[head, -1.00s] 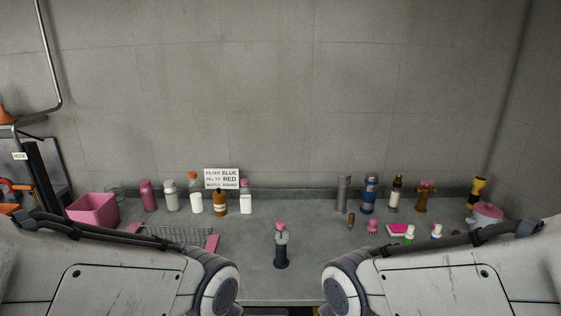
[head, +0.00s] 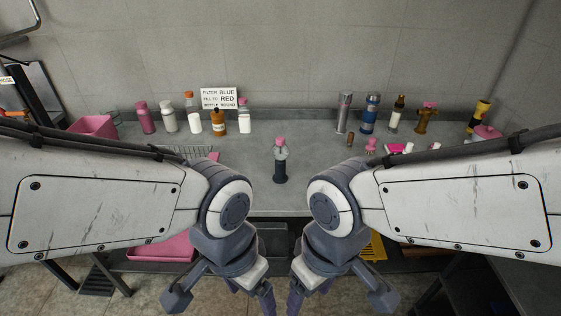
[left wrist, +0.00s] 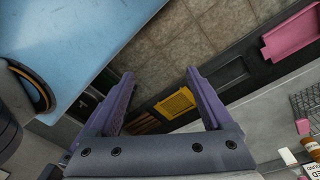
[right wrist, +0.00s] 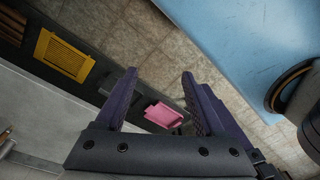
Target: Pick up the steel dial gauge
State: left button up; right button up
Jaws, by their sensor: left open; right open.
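I cannot make out a steel dial gauge with certainty in any view. A steel-grey cylinder (head: 345,112) stands upright at the back of the counter, right of centre, with no dial face that I can see. A dark-based grey bottle-like thing with a pink top (head: 280,162) stands alone mid-counter. My left gripper (head: 252,298) and my right gripper (head: 308,297) hang low in front of the counter, apart from everything on it. In the left wrist view my left gripper (left wrist: 160,75) is open and empty. In the right wrist view my right gripper (right wrist: 160,75) is also open and empty.
The counter (head: 240,185) holds several bottles along its back, a sign (head: 220,98), a pink bin (head: 93,126) and a wire rack (head: 185,150). Pink (head: 160,248) and yellow (head: 376,248) trays sit below. The counter around the pink-topped thing is clear.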

aim_at(279, 153)
jog(key=i, duration=1.35)
